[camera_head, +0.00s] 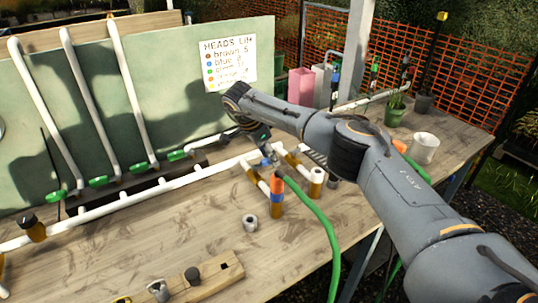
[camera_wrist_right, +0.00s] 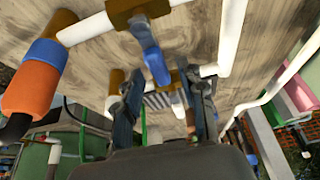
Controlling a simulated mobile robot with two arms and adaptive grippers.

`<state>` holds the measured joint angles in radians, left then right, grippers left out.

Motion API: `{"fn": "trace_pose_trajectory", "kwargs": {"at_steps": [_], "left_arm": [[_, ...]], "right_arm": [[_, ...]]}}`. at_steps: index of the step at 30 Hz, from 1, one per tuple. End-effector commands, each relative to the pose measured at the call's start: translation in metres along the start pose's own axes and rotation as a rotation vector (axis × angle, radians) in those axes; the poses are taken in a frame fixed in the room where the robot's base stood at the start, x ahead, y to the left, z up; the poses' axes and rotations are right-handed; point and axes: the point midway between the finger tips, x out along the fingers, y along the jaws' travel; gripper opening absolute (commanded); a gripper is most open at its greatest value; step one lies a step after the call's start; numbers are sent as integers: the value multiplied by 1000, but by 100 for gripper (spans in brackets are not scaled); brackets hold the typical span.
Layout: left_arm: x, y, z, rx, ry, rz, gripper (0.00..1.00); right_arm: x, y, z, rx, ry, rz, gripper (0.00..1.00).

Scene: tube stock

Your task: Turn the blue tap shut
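The blue tap (camera_wrist_right: 150,48) is a blue lever on a brass fitting on a white pipe. In the right wrist view it is above and between my two fingertips. In the head view the blue tap (camera_head: 268,152) shows small, just below my right gripper (camera_head: 262,140), whose arm partly covers that area. In the wrist view my right gripper (camera_wrist_right: 157,85) has its fingers apart with nothing clamped between them. I cannot tell whether a finger touches the lever. My left gripper is not in view.
A green hose (camera_head: 322,222) runs from an orange and blue connector (camera_head: 277,190). A lettered sign (camera_head: 230,62) hangs behind. A loose ring (camera_head: 250,222) and a wooden block (camera_head: 215,273) lie in front.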

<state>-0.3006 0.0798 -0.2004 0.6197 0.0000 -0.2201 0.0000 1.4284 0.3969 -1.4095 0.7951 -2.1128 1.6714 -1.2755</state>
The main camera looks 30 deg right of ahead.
Motion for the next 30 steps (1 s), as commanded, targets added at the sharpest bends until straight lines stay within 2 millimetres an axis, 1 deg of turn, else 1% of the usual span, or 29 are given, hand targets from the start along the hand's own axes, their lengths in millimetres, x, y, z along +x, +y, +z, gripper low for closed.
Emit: {"fn": "trace_pose_trajectory", "kwargs": {"at_steps": [5, 8, 11, 18, 21, 25, 30], "left_arm": [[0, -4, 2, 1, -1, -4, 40], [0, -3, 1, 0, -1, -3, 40], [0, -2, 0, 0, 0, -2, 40], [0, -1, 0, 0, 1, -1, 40], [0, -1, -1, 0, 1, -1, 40], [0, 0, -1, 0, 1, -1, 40], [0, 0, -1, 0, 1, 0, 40]], "right_arm": [[-1, 0, 0, -1, 1, 0, 40], [-10, -1, 0, -2, 1, -2, 40], [-26, -1, 0, -2, 0, -4, 40], [-78, -1, 0, 0, 1, -5, 40], [-96, -1, 0, 0, 1, -3, 40], [-112, 0, 0, 0, 1, -1, 40], [-120, 0, 0, -1, 1, 0, 40]]}}
